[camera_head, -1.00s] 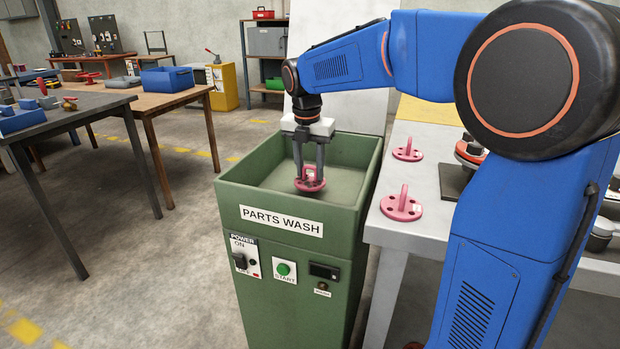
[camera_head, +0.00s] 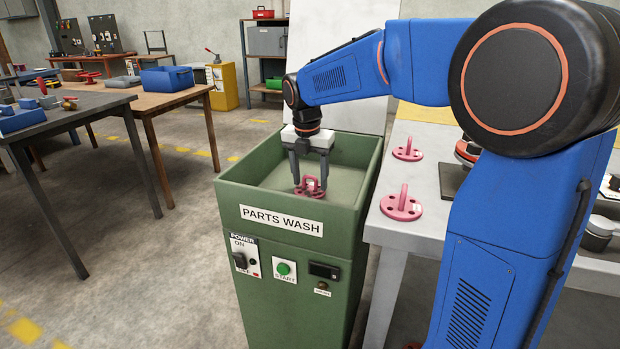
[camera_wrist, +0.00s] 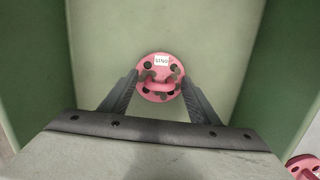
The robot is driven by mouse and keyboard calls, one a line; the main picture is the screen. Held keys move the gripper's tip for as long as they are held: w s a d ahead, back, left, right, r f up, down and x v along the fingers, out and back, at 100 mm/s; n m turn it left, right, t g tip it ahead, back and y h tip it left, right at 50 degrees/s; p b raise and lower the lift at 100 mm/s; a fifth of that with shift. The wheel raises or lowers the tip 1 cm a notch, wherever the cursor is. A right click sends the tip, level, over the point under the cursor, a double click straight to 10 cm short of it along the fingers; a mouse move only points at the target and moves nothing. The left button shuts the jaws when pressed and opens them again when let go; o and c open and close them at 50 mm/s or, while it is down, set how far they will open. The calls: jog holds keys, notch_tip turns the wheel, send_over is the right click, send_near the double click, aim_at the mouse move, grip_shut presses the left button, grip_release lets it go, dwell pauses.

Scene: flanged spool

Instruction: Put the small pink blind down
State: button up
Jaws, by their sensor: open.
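The small pink blind (camera_head: 309,187) is a round pink flange with bolt holes and an upright handle. It is inside the green parts wash tub (camera_head: 200,184). In the wrist view the blind (camera_wrist: 161,63) shows a white label and dark patches on its face. My gripper (camera_head: 309,182) is low in the tub with its fingers open on either side of the blind's handle. In the wrist view a gap shows between each finger and the handle. The blind appears to rest on the tub floor, though the front wall hides part of the floor.
Two other pink blinds, one nearer (camera_head: 401,207) and one farther (camera_head: 407,153), lie on the grey bench right of the tub. The tub's walls stand close around my gripper. A power switch (camera_head: 240,261) and green start button (camera_head: 284,270) are on the tub's front.

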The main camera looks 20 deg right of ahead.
aim_at(308, 192)
notch_tip(308, 192, up, 12)
jog(key=s, duration=0.1)
jog(key=shift+a, duration=0.45)
jog(key=shift+s, duration=0.1)
